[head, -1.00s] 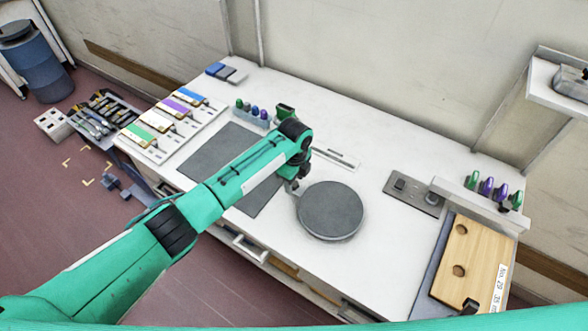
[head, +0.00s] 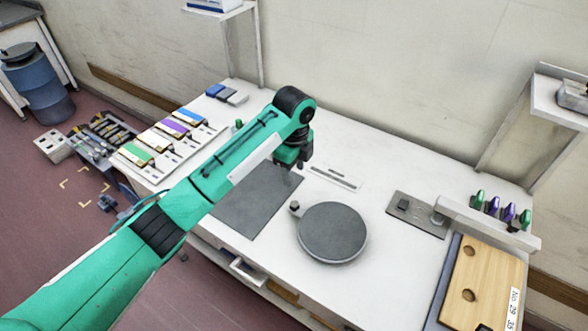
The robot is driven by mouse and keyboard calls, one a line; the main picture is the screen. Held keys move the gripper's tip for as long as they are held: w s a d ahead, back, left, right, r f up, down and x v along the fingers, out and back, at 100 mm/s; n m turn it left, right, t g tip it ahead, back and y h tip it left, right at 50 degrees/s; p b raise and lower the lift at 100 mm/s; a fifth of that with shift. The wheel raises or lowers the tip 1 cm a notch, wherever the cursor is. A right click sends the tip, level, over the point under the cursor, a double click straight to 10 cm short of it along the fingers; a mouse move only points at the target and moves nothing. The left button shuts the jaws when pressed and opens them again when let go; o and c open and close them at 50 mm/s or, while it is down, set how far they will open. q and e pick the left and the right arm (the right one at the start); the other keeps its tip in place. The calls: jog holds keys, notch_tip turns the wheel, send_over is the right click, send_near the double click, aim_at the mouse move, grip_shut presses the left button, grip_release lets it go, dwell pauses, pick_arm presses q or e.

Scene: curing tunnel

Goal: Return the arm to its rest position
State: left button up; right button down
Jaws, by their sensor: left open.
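My left arm reaches in from the lower left across the white workbench (head: 385,170). Its gripper (head: 290,178) hangs pointing down above the bench, behind and left of the round grey disc (head: 332,232). The gripper is open, and I see nothing between its fingers. A small dark knob (head: 295,206) stands at the disc's left edge, apart from the gripper. The arm hides part of the dark grey mat (head: 255,205) and most of the small bottle row behind it. My right gripper is not in view.
A wooden board (head: 482,275) with holes lies at the right, near several green and purple pegs (head: 494,208). A grey plate (head: 418,214) lies right of the disc. Shelves stand at the back.

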pick_arm(q)
jog(key=shift+f, duration=0.1)
jog(key=s+a+f+n+h, duration=0.1)
jog(key=s+f+n, duration=0.2)
jog(key=s+f, duration=0.1)
jog(key=s+a+f+n+h, duration=0.1)
jog(key=s+a+f+n, duration=0.1)
jog(key=s+f+n, duration=0.2)
jog(key=s+a+f+n+t+h, duration=0.1)
jog(key=s+a+f+n, duration=0.1)
jog(key=s, duration=0.6)
jog(key=shift+a+f+n+h, duration=0.2)
jog(key=shift+f+n+h, duration=0.1)
jog(key=shift+f+n, duration=0.55)
jog(key=s+a+n+t+y, duration=0.3)
jog(key=s+a+n, duration=0.9)
jog(key=s+a, duration=0.7)
notch_tip(320, 180, down, 32)
jog(key=s+g, duration=0.1)
jog(key=g, duration=0.1)
jog(key=s+a+f+g, duration=0.1)
jog(key=s+a+f, duration=0.2)
jog(key=s+f, duration=1.5)
jog(key=shift+s+a+f+y, duration=0.2)
jog(key=shift+s+y, duration=0.1)
jog(key=shift+s, duration=0.15)
